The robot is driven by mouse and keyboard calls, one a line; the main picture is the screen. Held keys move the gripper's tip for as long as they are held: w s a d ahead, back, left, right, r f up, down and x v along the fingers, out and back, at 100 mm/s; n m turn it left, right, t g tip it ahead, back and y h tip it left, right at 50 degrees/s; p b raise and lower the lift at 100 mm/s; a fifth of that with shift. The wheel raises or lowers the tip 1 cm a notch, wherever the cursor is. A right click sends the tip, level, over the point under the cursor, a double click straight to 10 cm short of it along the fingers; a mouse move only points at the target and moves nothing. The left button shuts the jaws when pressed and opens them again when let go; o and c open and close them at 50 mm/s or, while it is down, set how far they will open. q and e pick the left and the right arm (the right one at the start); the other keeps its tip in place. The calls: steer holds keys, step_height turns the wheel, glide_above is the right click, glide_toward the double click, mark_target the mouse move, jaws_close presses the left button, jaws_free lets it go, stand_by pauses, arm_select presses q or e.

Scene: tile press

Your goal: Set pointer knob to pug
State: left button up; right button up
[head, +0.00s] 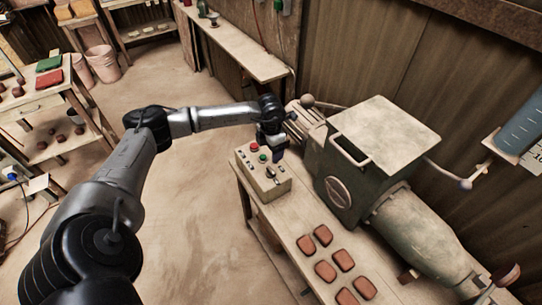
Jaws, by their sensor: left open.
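The beige control box (268,188) stands at the left end of the wooden bench, beside the green machine. A red button (254,147) and a green button (263,157) are on its sloping top. A small dark pointer knob (270,172) seems to sit below the green button. Its pointing direction and any labels are too small to read. My left gripper (277,154) is open, pointing down at the box's far right edge, close to the buttons and apart from the knob. Whether its fingertips touch the box cannot be told. My right gripper is not in view.
The machine's grey-green hopper (362,165) and barrel (425,232) stand right of the box. Several red-brown tiles (325,270) lie on the bench. Shelves with pieces (45,105) stand at left. The floor (195,225) left of the bench is clear.

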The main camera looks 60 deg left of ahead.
arm_select(q)
steer(key=shift+r, duration=1.05)
